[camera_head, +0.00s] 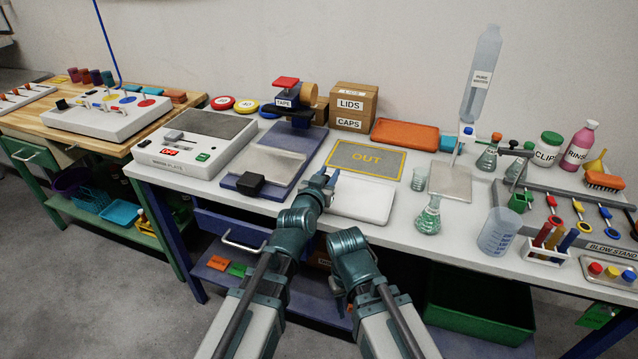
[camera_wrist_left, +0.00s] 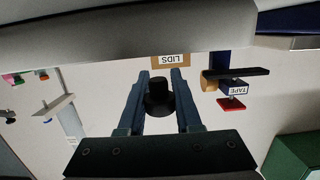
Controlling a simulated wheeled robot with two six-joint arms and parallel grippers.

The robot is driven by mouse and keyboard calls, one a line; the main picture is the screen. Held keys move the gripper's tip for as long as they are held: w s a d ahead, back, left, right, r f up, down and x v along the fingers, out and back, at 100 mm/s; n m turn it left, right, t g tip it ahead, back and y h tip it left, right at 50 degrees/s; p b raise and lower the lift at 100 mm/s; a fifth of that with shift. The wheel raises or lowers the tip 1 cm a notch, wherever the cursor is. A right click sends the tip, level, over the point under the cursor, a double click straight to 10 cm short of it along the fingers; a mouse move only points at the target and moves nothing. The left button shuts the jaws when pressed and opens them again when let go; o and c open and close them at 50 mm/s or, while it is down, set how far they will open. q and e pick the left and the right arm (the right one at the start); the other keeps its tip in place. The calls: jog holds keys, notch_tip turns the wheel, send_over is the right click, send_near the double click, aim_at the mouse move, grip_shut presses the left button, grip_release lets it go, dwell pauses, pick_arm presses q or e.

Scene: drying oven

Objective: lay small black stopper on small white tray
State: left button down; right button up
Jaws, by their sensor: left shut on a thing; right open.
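The small white tray (camera_head: 362,200) lies on the bench, just right of my left gripper in the head view. My left gripper (camera_head: 327,181) is at the tray's left edge, and I cannot tell its exact height above the bench. In the left wrist view my left gripper (camera_wrist_left: 158,88) is shut on the small black stopper (camera_wrist_left: 158,98), which sits between its two fingers. In the head view the stopper is too small or hidden to make out. My right gripper (camera_head: 338,298) is low in front of the bench, open and empty.
The tray's visible surface is bare.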

pick_arm(q)
jog(key=shift+d+f, duration=0.1)
jog(key=shift+f, duration=0.05)
notch_tip(320, 180, down, 3)
jog(key=b, duration=0.3)
jog(key=shift+f, duration=0.1)
jog(key=shift+b, duration=0.3)
jog(key=shift+f, duration=0.2)
jog(key=c, duration=0.6)
grip_release()
jog(key=shift+r, duration=0.2)
